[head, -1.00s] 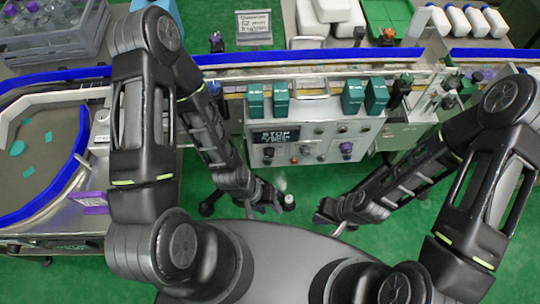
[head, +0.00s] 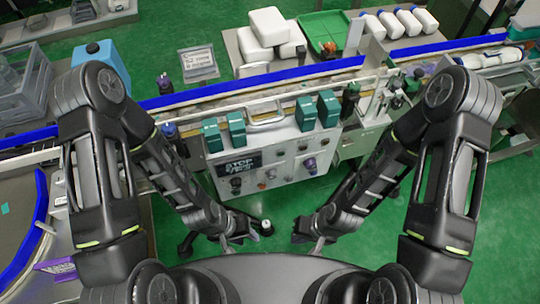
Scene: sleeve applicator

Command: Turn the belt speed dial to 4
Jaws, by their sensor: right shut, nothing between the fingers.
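The control panel (head: 275,182) is a light box below the conveyor with several knobs and buttons and a dark STOP display (head: 240,165). A dark purple knob (head: 310,164) stands at its right and a red button (head: 270,174) near its middle. The dial labels are too small to read, so I cannot tell which is the belt speed dial or where it points. My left gripper (head: 240,242) is below the panel's left part, apart from it; its jaws are too small to judge. My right gripper (head: 309,242) is shut and empty, below the panel's right part.
Several teal boxes (head: 329,108) stand along the panel's top edge. The blue-railed conveyor (head: 255,84) runs behind.

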